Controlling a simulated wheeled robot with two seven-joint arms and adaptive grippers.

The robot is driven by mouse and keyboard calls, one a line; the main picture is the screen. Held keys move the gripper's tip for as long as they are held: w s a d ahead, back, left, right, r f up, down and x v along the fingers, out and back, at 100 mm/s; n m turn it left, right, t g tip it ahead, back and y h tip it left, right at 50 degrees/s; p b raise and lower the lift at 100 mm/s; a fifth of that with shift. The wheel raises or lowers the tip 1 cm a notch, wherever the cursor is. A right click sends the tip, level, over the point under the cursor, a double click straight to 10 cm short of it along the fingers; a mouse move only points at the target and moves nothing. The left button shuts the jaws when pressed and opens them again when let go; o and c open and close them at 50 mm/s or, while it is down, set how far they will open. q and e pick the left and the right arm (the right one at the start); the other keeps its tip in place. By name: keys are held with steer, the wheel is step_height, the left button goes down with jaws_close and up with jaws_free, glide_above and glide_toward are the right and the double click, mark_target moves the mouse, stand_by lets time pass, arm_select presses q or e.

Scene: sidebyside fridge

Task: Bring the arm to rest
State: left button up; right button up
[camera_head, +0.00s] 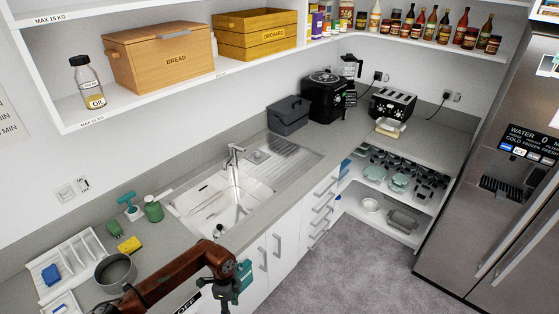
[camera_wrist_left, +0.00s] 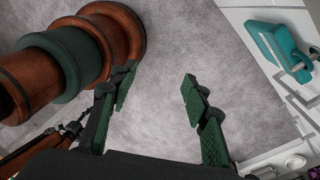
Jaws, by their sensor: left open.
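My left arm (camera_head: 180,277), in brown, comes in from the bottom left of the head view and bends down in front of the counter. My left gripper (camera_wrist_left: 152,92) shows in the left wrist view with its two green fingers spread well apart. Nothing is between the fingers; only grey carpet (camera_wrist_left: 160,140) lies beyond them. In the head view the gripper end is low by the cabinet fronts and hard to make out. My right arm and gripper are not in view.
The counter holds a sink (camera_head: 222,200), a grey pot (camera_head: 116,270) and a white rack (camera_head: 75,262) near my arm. A teal item (camera_wrist_left: 280,45) is by the cabinet fronts. The fridge (camera_head: 500,180) stands at the right. Open carpet (camera_head: 340,270) lies between.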

arm_select(q)
steer(key=w+d+f+n+t+h+b, duration=0.1)
steer(key=d+f+h+b, duration=0.15)
steer(key=d+h, duration=0.35)
steer(key=d+f+h+b, duration=0.1)
steer(key=d+f+h, duration=0.3)
steer(key=d, duration=0.5)
steer(key=w+a+f+n+t+b, duration=0.3)
steer(key=w+a+f+n+t, duration=0.5)
steer(key=f, duration=0.3)
steer(key=s+a+f+n+t+y+b, duration=0.1)
steer(key=s+a+f+n+t+y, duration=0.35)
steer(key=a+f, duration=0.8)
steer(key=s+a+f+n+g+y+b, duration=0.1)
steer(key=s+a+f+n+g+y, duration=0.3)
steer(key=s+f, duration=0.65)
steer(key=s+a+f+m+g+y+b, duration=0.1)
steer(key=s+a+f, duration=0.5)
steer(key=s+f, duration=0.45)
steer(key=s+f+n+g+b, duration=0.1)
steer(key=s+f+g, duration=0.1)
steer(key=s, duration=1.2)
steer(key=s+a+f+n+g+y+b, duration=0.1)
steer(key=s+f+g, duration=0.2)
steer(key=s, duration=1.1)
step_height(320, 180, down, 2)
steer(key=shift+f+g, duration=0.1)
steer(key=shift+g, duration=0.25)
